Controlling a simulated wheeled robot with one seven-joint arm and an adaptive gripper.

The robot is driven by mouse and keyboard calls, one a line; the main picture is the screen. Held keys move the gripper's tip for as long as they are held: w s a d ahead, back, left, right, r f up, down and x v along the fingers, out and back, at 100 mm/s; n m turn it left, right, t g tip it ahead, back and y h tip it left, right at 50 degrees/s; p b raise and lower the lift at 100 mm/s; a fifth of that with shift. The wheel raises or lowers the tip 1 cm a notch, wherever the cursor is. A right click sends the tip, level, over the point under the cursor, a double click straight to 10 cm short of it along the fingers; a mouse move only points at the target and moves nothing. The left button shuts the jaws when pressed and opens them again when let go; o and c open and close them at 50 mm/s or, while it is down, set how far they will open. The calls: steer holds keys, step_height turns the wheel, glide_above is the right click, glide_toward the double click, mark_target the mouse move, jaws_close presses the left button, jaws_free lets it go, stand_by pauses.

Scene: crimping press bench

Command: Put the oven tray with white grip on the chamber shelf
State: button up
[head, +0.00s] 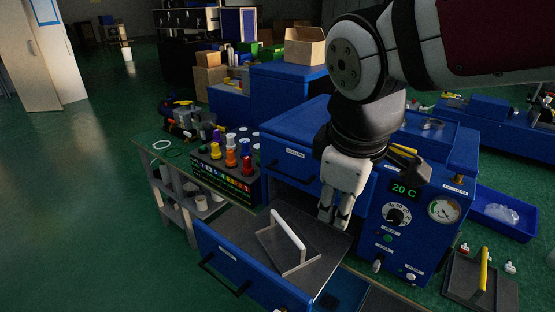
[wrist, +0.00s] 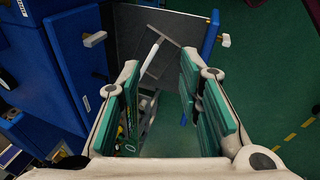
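The oven tray with white grip (head: 297,258) is a flat grey plate with a raised white bar (head: 288,229). It lies on a grey flat surface (head: 238,228) behind a blue front panel (head: 242,272) with a dark handle, pulled out from the blue oven (head: 290,150). I cannot tell whether this surface is the chamber shelf. My gripper (head: 335,218) is right of the white bar, apart from it. In the wrist view my gripper (wrist: 168,95) is open and empty, with the white bar (wrist: 152,54) beyond its fingertips.
A second grey tray with a yellow grip (head: 483,270) lies at the right. The oven's control panel (head: 405,215) reads 20 C. A rack of coloured bottles (head: 225,180) stands left of the oven. A blue bin (head: 505,220) is at the right. Green floor is free at the left.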

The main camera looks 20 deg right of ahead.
steer(key=s+m, duration=0.1)
steer(key=m, duration=0.1)
steer(key=s+m+t+y, duration=0.1)
steer(key=s+m, duration=0.1)
steer(key=m, duration=0.1)
steer(key=s+r+m, duration=0.1)
steer(key=s+m, duration=0.1)
steer(key=m, duration=0.1)
steer(key=shift+s+a+r+t+y, duration=0.1)
steer(key=shift+s+a+t+y, duration=0.1)
steer(key=shift+a+t+y, duration=0.2)
stand_by(0.5)
